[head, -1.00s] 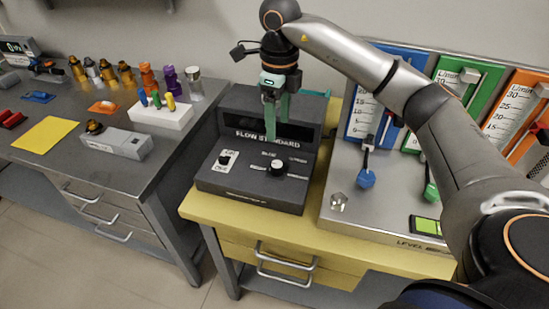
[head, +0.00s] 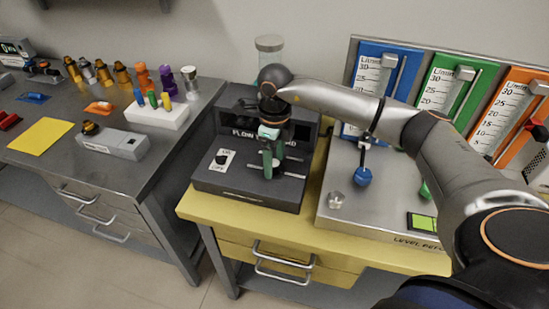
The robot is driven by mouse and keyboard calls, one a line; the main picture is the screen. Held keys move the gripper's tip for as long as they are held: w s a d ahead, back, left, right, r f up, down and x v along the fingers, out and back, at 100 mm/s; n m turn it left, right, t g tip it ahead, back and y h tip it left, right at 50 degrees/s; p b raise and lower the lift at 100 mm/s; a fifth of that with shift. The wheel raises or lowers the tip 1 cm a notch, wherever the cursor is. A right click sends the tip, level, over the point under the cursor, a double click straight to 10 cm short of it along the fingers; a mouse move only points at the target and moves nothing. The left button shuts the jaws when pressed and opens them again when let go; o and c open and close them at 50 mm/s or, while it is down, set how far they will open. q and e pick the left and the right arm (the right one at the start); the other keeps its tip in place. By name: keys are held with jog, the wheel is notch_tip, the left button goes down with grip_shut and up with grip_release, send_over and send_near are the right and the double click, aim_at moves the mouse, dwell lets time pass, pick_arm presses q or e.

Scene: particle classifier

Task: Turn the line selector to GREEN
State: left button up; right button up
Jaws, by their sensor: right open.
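The dark flow standard box (head: 235,188) stands on the yellow bench. The line selector is the black knob on its sloped front panel, and it is now mostly hidden behind my right gripper. My right gripper (head: 271,165) points down over the selector with its green fingers open, close around or just above the knob; I cannot tell whether they touch it. The selector's labels are covered, so its setting cannot be read. My left gripper is not in view.
A smaller on/off switch (head: 221,158) sits left of the selector on the same panel. A clear cylinder (head: 269,46) rises behind the box. The flowmeter panel with a blue knob (head: 362,177) stands to the right. A grey bench (head: 130,175) with several bottles is at left.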

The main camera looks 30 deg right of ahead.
grip_shut()
dwell(0.5)
jog(key=shift+m, duration=0.3)
jog(key=shift+r+m, duration=0.1)
jog(key=shift+m, duration=1.1)
jog(key=m+p, duration=0.1)
jog(key=m, duration=0.1)
jog(key=shift+m, duration=0.4)
jog(key=m+p, duration=0.1)
jog(key=m, duration=0.5)
jog(key=shift+a, duration=0.1)
jog(key=m+p, duration=0.2)
jog(key=m, duration=0.4)
jog(key=shift+m, duration=0.3)
jog(key=m+p, duration=0.2)
jog(key=m, duration=0.3)
jog(key=shift+w, duration=0.1)
jog(key=shift+m, duration=0.4)
